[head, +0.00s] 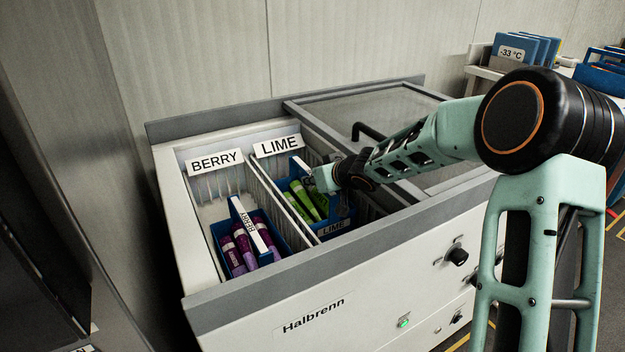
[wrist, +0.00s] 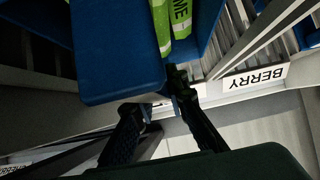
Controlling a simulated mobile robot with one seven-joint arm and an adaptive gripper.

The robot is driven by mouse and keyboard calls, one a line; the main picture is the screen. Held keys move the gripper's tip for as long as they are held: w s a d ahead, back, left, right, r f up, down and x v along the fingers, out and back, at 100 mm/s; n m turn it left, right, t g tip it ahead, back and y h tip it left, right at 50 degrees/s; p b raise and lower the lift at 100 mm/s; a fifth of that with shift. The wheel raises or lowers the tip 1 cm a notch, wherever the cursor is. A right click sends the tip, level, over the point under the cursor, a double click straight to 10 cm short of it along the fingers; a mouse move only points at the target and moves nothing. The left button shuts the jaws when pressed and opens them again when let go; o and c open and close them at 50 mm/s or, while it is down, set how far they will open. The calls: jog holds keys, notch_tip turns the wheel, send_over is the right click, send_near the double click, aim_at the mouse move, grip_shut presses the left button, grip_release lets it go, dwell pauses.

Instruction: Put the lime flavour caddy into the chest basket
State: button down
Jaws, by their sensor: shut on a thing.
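The lime caddy (head: 340,214) is a blue carrier with green lolly packs and a LIME label on its front. It is inside the LIME compartment of the chest basket (head: 294,217), below the compartment's rim. My gripper (head: 318,179) is at the top of the caddy and shut on it. In the wrist view the gripper (wrist: 168,86) closes at the edge of the blue caddy (wrist: 120,65), with green packs beside it. I cannot tell whether the caddy's underside touches the basket floor.
The berry caddy (head: 276,253) with purple packs stands in the left compartment under the BERRY sign (head: 214,162). A wire divider separates the compartments. The sliding lid (head: 375,118) covers the chest's right side. Blue caddies (head: 540,47) stand on a shelf at the back right.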

jog(key=shift+f, duration=0.15)
jog(key=c, duration=1.9)
grip_release()
jog(key=shift+f, duration=0.1)
jog(key=shift+r+p, duration=0.35)
jog(key=shift+r, duration=0.2)
jog(key=p+v, duration=0.5)
jog(key=v, duration=0.6)
jog(key=shift+r, duration=0.2)
jog(key=shift+s+d+r, duration=0.15)
jog(key=shift+s+d, duration=0.1)
jog(key=shift+s, duration=0.15)
